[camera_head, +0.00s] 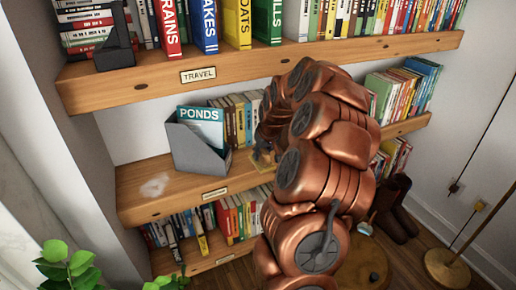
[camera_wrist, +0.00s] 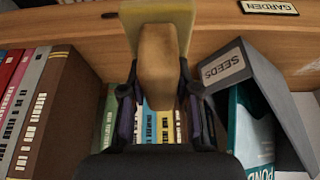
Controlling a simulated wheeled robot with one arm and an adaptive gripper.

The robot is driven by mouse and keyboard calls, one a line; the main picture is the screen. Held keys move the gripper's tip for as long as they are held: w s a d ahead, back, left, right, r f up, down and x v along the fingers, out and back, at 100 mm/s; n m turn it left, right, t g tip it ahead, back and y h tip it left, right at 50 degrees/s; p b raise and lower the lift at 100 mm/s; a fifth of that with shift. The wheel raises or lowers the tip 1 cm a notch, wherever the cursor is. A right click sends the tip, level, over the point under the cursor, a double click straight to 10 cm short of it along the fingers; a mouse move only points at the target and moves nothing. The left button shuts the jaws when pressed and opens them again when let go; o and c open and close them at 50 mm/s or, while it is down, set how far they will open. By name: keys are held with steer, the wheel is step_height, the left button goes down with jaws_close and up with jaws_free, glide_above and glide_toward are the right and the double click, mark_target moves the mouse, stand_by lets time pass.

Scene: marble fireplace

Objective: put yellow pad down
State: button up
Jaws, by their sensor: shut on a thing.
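The yellow pad (camera_wrist: 158,62) is between the fingers of my gripper (camera_wrist: 160,95) in the wrist view. It shows a brownish near face and a pale yellow, wider part behind it, against the wooden shelf (camera_wrist: 80,32). In the head view, my gripper (camera_head: 264,150) is at the middle shelf (camera_head: 152,188), right of the grey box, with a bit of yellow at its tip. My arm hides part of this area. I cannot tell whether the pad touches the shelf.
The grey file box (camera_head: 196,152), labelled SEEDS in the wrist view (camera_wrist: 225,68), holds a teal PONDS book (camera_head: 203,122) close to my gripper. Books (camera_head: 236,118) stand behind. The upper shelf (camera_head: 160,78) is overhead. The middle shelf's left end is bare except for a pale smudge.

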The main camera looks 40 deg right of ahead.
steer(key=w+d, duration=0.3)
steer(key=w, duration=0.2)
steer(key=w+d+f, duration=0.1)
steer(key=w+d, duration=0.1)
steer(key=shift+w+d+p, duration=0.25)
steer(key=shift+d+p, duration=0.05)
steer(key=shift+d, duration=0.05)
steer(key=shift+f, duration=1.75)
steer(key=shift+f, duration=0.2)
steer(key=o, duration=1)
steer(key=shift+r, duration=0.1)
